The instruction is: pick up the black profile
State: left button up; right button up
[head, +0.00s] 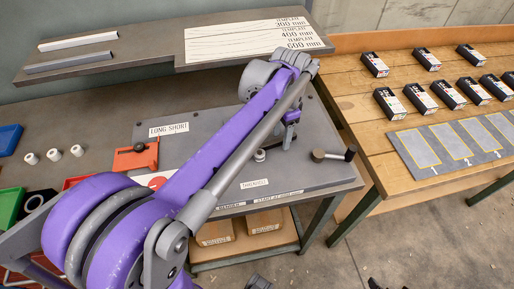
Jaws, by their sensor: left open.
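Two long thin bars lie side by side on the raised grey shelf at the upper left. The rear one is a pale silver profile (78,41). The front one is a darker grey profile (70,62), the darkest bar I can see. My purple left arm crosses the middle of the view, and its gripper (288,136) points down over the grey press bench. It is open, small in view and partly hidden by the arm. It is well to the right of both profiles, with nothing visible in it. I cannot make out my right gripper.
A white template board (250,40) lies on the shelf's right part. An orange block (136,156) and a dark-knobbed handle (333,154) stand on the press bench. Several black boxes (391,103) stand on the wooden table at right. White rollers (54,154) and coloured bins are at left.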

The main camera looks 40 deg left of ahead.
pick_arm(q)
jog(key=shift+f, duration=0.25)
grip_shut()
dwell(0.3)
